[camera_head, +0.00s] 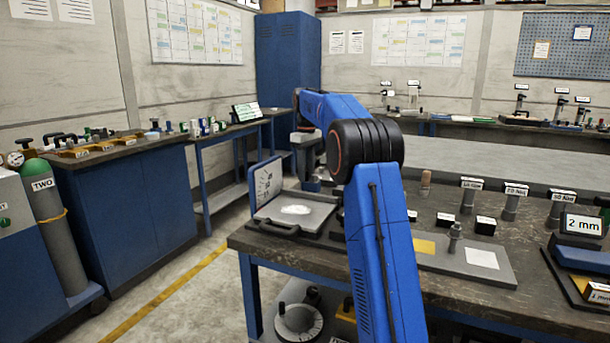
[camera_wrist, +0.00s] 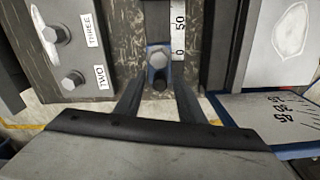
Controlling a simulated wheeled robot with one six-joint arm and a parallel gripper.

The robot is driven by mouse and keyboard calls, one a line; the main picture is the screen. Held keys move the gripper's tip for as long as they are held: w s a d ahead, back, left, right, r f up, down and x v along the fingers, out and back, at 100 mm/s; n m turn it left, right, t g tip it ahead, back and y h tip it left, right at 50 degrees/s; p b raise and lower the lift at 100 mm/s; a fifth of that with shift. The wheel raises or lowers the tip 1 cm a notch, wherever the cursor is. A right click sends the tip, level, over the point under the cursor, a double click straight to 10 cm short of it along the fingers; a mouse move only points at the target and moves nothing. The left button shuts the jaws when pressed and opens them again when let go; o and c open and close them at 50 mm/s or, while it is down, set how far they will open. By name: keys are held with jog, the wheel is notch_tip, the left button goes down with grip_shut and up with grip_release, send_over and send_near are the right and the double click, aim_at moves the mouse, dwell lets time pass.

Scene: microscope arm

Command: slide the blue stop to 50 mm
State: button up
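In the wrist view the blue stop (camera_wrist: 151,50) sits near the 0 end of a white scale (camera_wrist: 178,40) marked 0 and 50.
In the wrist view a grey plate with bolts labelled TWO and THREE (camera_wrist: 71,81) lies left. A grey tray (camera_wrist: 262,70) and a blue-edged dial plate (camera_wrist: 275,112) lie right. In the head view labelled posts (camera_head: 509,207) and a 2 mm sign (camera_head: 583,225) stand on the bench at right.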

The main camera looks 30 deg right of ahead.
aim_at(319, 182)
jog(key=shift+f, duration=0.2)
jog(key=shift+c, duration=0.4)
grip_shut()
jog(key=s+d, duration=0.1)
jog(key=s, duration=0.1)
jog(key=s+d, duration=0.2)
jog(key=shift+o, duration=0.4)
grip_release()
jog(key=shift+d, duration=0.1)
jog(key=shift+r, duration=0.15)
notch_tip(319, 182, up, 17)
jog(key=shift+r, duration=0.1)
dwell(0.4)
